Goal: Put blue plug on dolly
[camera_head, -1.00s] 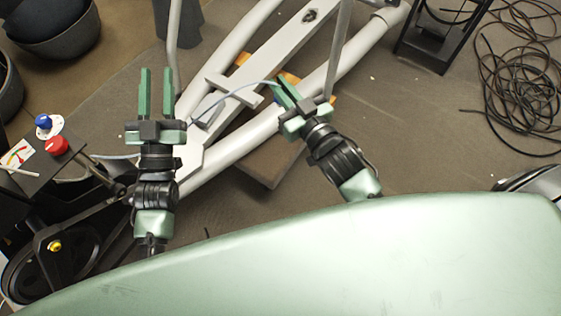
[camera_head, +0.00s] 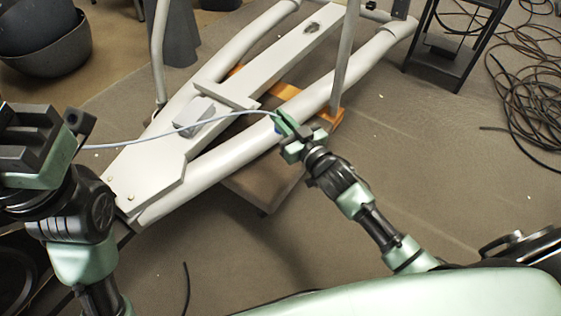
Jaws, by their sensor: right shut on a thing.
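My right gripper (camera_head: 284,123) is shut at the end of a thin pale blue cable (camera_head: 190,128), above the right grey tube. A small bit of blue, likely the blue plug (camera_head: 278,127), shows between its fingers, which hide most of it. The dolly, which looks like a brown board (camera_head: 262,190) with orange pads (camera_head: 328,117), is low under the grey frame and partly hidden by it. My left gripper (camera_head: 60,150) is large at the left edge, close to the camera; its jaw gap is not clear.
The grey tubular frame (camera_head: 150,172) fills the middle, with an upright post (camera_head: 345,60). Dark bowls (camera_head: 45,45) stand at upper left. A black stand (camera_head: 455,45) and coiled black cable (camera_head: 525,90) are at upper right.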

